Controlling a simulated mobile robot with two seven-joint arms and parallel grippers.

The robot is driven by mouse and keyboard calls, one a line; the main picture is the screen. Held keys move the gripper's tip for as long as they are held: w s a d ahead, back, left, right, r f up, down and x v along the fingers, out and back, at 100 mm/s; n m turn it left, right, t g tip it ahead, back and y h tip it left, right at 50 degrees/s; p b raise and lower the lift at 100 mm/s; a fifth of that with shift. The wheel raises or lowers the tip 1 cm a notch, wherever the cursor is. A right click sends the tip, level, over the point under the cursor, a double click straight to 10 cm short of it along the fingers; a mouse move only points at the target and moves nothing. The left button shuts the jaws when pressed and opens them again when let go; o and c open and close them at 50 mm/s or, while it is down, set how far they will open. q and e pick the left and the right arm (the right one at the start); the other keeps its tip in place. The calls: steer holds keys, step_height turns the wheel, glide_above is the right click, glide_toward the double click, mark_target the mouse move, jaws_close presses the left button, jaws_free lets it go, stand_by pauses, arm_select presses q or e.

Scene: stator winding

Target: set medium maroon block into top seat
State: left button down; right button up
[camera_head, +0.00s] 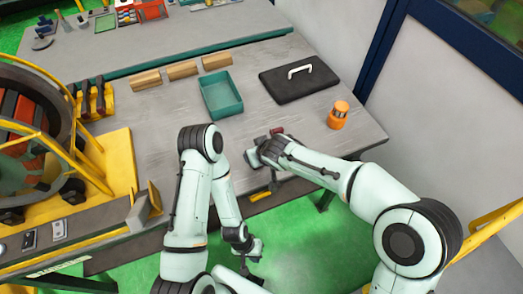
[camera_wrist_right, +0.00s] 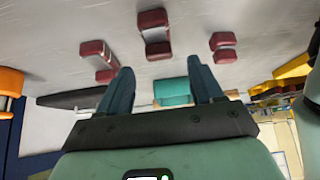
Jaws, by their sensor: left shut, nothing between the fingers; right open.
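Three maroon blocks lie on the grey table in the right wrist view: one at left (camera_wrist_right: 98,60), one in the middle (camera_wrist_right: 154,33) and one at right (camera_wrist_right: 223,47). I cannot tell for sure which is the medium one. My right gripper (camera_wrist_right: 160,76) is open and empty, its fingers pointing toward the blocks. In the head view a bit of maroon (camera_head: 277,130) shows beside my right wrist, which hides the rest. The stator ring (camera_head: 62,105) with red segments stands at far left; its top seat is not clearly visible. My left gripper (camera_head: 247,266) is shut and empty, low past the table's front edge.
A teal tray (camera_head: 221,95) stands mid-table, with several tan blocks (camera_head: 182,70) behind it. A black case with a white handle (camera_head: 299,82) and an orange canister (camera_head: 338,115) are at right. The yellow stator frame (camera_head: 118,160) fills the left.

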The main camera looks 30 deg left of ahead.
steer(key=x, duration=0.4)
steer(key=shift+w+f+b, duration=0.1)
steer(key=shift+f+b, duration=0.2)
steer(key=shift+b, duration=0.1)
steer(key=shift+w+a+f, duration=0.2)
steer(key=shift+a+f, duration=0.2)
steer(key=shift+f, duration=0.15)
arm_select(q)
steer(key=shift+s+f, duration=0.55)
steer(key=shift+f, duration=0.3)
arm_select(e)
steer(key=shift+w+a+f, duration=0.25)
steer(key=shift+w+f, duration=0.05)
steer(key=shift+f, duration=0.1)
